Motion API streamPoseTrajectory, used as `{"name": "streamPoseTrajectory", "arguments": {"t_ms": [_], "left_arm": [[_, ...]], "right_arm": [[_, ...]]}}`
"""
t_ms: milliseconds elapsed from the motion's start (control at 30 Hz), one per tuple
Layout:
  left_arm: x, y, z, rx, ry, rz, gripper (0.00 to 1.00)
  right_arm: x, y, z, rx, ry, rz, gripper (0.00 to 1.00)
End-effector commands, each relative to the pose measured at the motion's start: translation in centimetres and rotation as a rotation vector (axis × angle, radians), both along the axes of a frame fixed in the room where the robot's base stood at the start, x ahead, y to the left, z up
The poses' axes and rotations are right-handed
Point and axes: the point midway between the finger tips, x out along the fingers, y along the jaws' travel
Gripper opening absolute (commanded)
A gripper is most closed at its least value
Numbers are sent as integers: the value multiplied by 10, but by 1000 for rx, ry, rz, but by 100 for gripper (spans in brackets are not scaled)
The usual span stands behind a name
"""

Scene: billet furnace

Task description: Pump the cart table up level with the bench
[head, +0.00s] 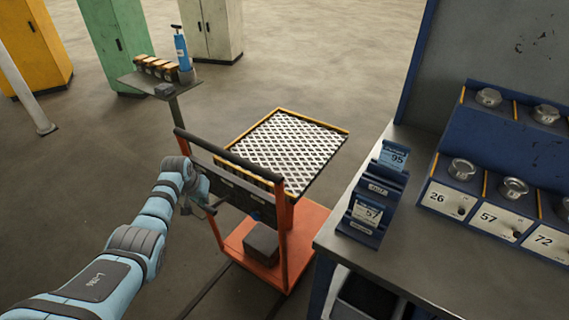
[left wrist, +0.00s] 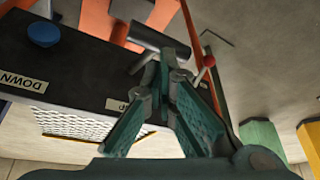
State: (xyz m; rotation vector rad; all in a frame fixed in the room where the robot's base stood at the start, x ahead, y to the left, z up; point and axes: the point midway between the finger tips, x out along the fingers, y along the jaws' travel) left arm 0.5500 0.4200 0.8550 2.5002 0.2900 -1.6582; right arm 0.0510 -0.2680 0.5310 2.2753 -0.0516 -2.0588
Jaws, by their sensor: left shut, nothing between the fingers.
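The cart table (head: 290,148) has a white top with a dark diamond mesh and a yellow edge. It stands left of the bench (head: 400,262) and looks lower than the bench top. In the left wrist view the panel (left wrist: 70,62) shows a blue knob (left wrist: 43,34), a "DOWN" label and a second, partly hidden label. My left gripper (head: 207,203) is at the panel's left end. It is shut and empty, its tips (left wrist: 166,66) close to a dark cylindrical bar (left wrist: 160,38); contact is unclear.
A grey block (head: 261,243) lies on the cart base. Floor left of the cart is clear.

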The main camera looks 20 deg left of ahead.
Motion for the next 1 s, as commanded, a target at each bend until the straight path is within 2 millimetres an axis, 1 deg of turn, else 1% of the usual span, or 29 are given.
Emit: {"name": "streamPoseTrajectory", "arguments": {"t_ms": [167, 1000], "left_arm": [[0, 0, -2, 0, 0, 0, 0], [-7, 2, -61, -1, 1, 0, 0]], "right_arm": [[0, 0, -1, 0, 0, 0, 40], [0, 0, -43, 0, 0, 0, 40]]}}
